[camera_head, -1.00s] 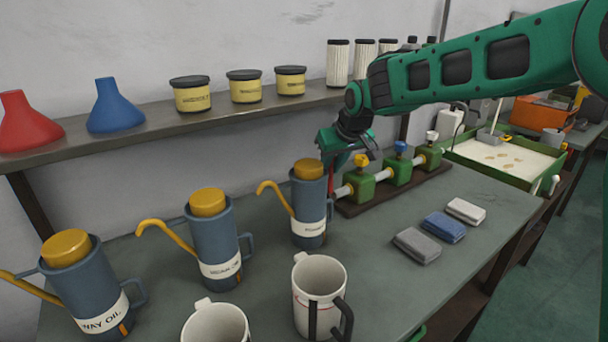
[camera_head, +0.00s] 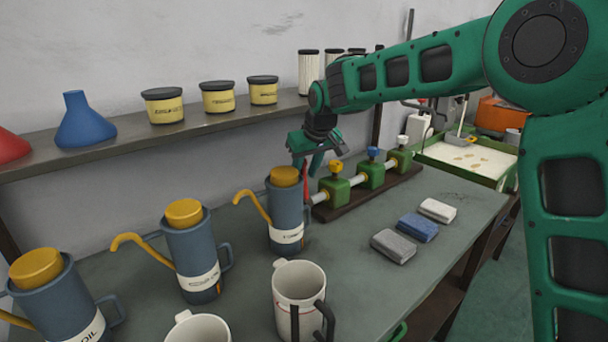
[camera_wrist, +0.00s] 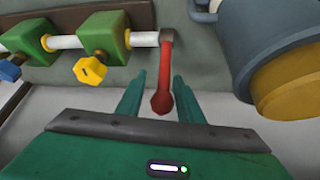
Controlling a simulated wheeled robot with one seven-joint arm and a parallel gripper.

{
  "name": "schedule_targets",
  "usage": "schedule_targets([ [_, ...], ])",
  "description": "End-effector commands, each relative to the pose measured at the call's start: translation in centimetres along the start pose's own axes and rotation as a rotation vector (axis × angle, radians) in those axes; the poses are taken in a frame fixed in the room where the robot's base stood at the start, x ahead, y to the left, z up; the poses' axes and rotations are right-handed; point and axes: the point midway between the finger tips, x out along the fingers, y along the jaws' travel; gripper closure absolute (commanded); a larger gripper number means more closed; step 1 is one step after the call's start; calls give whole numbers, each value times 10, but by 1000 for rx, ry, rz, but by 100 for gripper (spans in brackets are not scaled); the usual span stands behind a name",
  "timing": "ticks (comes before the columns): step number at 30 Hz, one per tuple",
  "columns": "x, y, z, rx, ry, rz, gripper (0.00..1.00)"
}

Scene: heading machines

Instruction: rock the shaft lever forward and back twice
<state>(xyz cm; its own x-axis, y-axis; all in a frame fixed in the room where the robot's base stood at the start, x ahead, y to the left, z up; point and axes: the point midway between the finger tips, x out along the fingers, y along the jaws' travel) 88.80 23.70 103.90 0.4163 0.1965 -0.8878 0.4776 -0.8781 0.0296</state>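The shaft lever (camera_wrist: 165,78) is red with a rounded tip and sits on the end of a pale shaft (camera_wrist: 146,40). In the head view the lever (camera_head: 306,175) is a thin red piece, largely hidden behind the oil can and gripper. The shaft runs through green bearing blocks (camera_wrist: 104,34) with yellow and blue caps, on a dark base (camera_head: 385,194). My gripper (camera_wrist: 158,98) is open, with one green finger on each side of the lever's tip. Gaps show on both sides; I see no clear contact. In the head view my gripper (camera_head: 316,165) is over the shaft's near end.
A blue oil can (camera_head: 288,215) with a yellow lid stands close beside the lever. More oil cans and mugs (camera_head: 299,285) stand to the left and front. Folded cloths (camera_head: 417,228) lie at right. A shelf (camera_head: 220,118) with tins runs behind. Bench between shaft and cloths is clear.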

Motion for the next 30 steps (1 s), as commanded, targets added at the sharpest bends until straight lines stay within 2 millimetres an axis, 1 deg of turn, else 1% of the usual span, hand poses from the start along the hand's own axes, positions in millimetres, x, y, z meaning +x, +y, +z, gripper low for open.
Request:
schedule_targets([
  [10,1,-2,2,-3,-5,-3,68],
  [14,-4,-3,2,-4,-5,-4,68],
  [17,-16,-3,1,-4,-3,-4,68],
  [24,-60,-2,0,-3,-2,-3,68],
  [30,-91,0,0,-2,-2,-3,68],
])
